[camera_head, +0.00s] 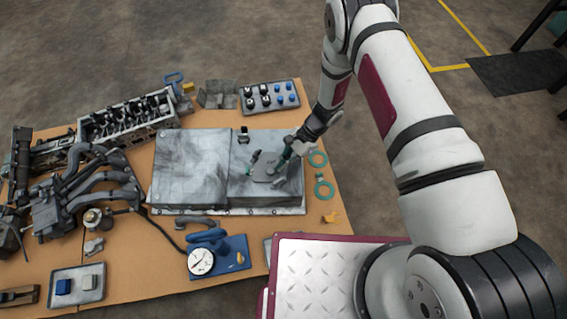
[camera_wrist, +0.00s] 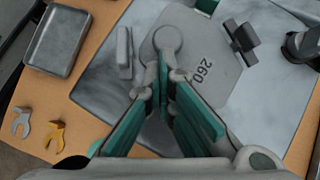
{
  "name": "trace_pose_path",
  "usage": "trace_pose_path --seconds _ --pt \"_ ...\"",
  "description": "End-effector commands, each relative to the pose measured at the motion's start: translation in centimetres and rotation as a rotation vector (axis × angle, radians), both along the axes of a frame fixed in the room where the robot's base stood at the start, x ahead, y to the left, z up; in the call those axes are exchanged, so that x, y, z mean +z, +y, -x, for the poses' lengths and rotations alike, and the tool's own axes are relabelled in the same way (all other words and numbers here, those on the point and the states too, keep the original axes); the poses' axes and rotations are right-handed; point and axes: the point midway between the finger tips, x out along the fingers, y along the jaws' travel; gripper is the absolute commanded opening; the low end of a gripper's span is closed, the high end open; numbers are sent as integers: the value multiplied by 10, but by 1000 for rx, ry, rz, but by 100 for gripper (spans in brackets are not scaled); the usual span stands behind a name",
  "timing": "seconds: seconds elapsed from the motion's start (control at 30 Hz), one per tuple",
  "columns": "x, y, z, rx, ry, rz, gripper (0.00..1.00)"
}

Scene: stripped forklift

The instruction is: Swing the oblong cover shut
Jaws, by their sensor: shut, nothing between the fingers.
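A flat grey plate marked 260 (camera_wrist: 205,75), which looks like the oblong cover, lies on the right half of a grey metal case. It also shows in the head view (camera_head: 262,171). It has a round boss at one corner and a dark upright tab (camera_wrist: 240,38). A narrow grey bar (camera_wrist: 125,50) stands beside it. My gripper (camera_wrist: 168,72) is shut and empty, with its teal fingers over the plate near the round boss. It also shows in the head view (camera_head: 279,170). I cannot tell whether the fingertips touch the plate. The fingers hide part of its near edge.
The case's left half (camera_head: 190,168) is a broad raised panel. A dark knob (camera_head: 243,135) stands at the back. A blue gauge unit (camera_head: 215,252) stands in front, and an engine block (camera_head: 128,118) behind left.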

Motion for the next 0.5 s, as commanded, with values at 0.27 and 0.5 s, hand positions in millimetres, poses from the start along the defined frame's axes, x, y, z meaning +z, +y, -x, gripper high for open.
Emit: trace_pose_path --seconds 0.27,0.5 --pt "3 -13 -2 3 5 -3 0" --pt "38 -43 -20 4 -1 -2 0"
